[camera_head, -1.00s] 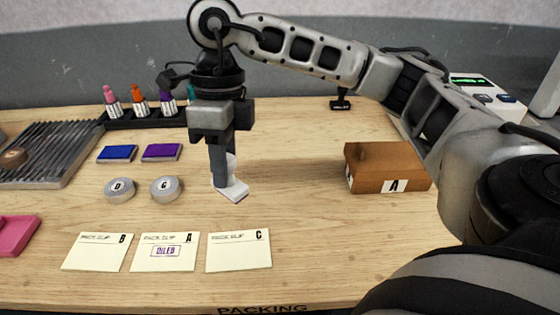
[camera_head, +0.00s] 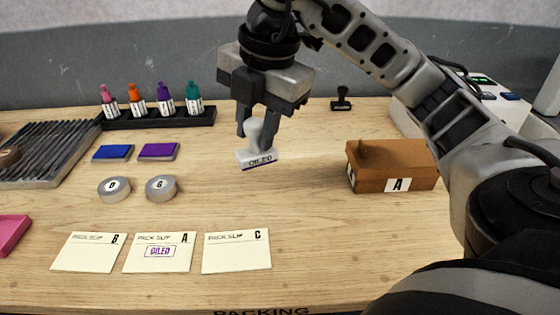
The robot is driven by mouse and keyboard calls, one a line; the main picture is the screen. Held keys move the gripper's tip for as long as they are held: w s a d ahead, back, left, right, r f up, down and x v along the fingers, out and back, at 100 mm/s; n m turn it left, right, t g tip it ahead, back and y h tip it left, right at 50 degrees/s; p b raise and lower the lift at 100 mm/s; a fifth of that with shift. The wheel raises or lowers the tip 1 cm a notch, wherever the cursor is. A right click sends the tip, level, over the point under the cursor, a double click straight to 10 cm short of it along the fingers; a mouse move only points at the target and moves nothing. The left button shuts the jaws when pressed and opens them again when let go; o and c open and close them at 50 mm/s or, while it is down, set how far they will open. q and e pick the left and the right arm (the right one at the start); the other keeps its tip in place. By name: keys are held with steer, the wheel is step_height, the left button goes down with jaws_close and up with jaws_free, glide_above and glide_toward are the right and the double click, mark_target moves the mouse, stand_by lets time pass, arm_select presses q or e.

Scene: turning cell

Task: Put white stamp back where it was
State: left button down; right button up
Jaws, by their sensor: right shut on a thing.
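The white stamp (camera_head: 257,158) has a pale knob handle and a block base with "OILED" lettering on its near side and a purple lower edge. My right gripper (camera_head: 257,132) is shut on its handle and holds it tilted above the table, right of the purple ink pad (camera_head: 158,151). Pack slip A (camera_head: 158,252) bears a purple "OILED" mark. Pack slips B (camera_head: 89,252) and C (camera_head: 236,252) lie on either side of it, with no stamp mark visible. My left gripper is not in view.
A black rack (camera_head: 160,119) with several coloured bottles stands at the back left. A blue pad (camera_head: 113,153), tins D (camera_head: 114,189) and G (camera_head: 161,188) lie at left. A black stamp (camera_head: 341,104) stands at the back. Brown box A (camera_head: 410,166) sits right. The table centre is clear.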

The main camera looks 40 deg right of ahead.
steer(key=w+d+f, duration=0.2)
steer(key=d+f, duration=0.1)
steer(key=w+d+f, duration=0.2)
steer(key=d+f, duration=0.1)
steer(key=d, duration=0.1)
steer(key=w+d+f, duration=0.2)
steer(key=d+f, duration=0.1)
steer(key=shift+w+d, duration=0.25)
steer(key=f, duration=0.1)
steer(key=f+p, duration=0.1)
steer(key=f, duration=0.1)
steer(key=shift+w+d, duration=0.1)
steer(key=shift+d, duration=0.2)
steer(key=shift+f, duration=0.3)
steer(key=shift+f, duration=0.2)
steer(key=o, duration=0.8)
steer(key=shift+a, duration=0.1)
